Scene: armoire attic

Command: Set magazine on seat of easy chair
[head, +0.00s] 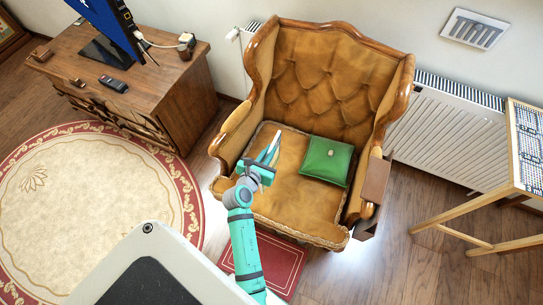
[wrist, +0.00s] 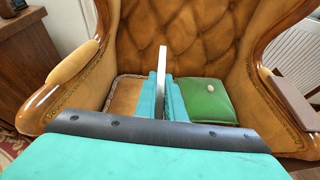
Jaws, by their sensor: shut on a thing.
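The easy chair (head: 335,85) is tan leather with a tufted back and a wooden frame. Its seat (head: 280,190) is wide and mostly bare. My gripper (head: 266,163) is over the left part of the seat. It is shut on the magazine (head: 272,148), a thin pale item seen nearly edge-on. In the wrist view the magazine (wrist: 162,75) stands upright between my two teal fingers (wrist: 161,98), with the chair back behind it. I cannot tell whether its lower edge touches the seat; my fingers hide it.
A green cushion or pouch (head: 327,160) lies on the right of the seat, also in the wrist view (wrist: 207,99). A brown piece (head: 375,180) sits on the right armrest. A wooden cabinet (head: 190,75) stands left, a radiator (head: 450,130) behind right. A red mat (head: 268,262) lies in front.

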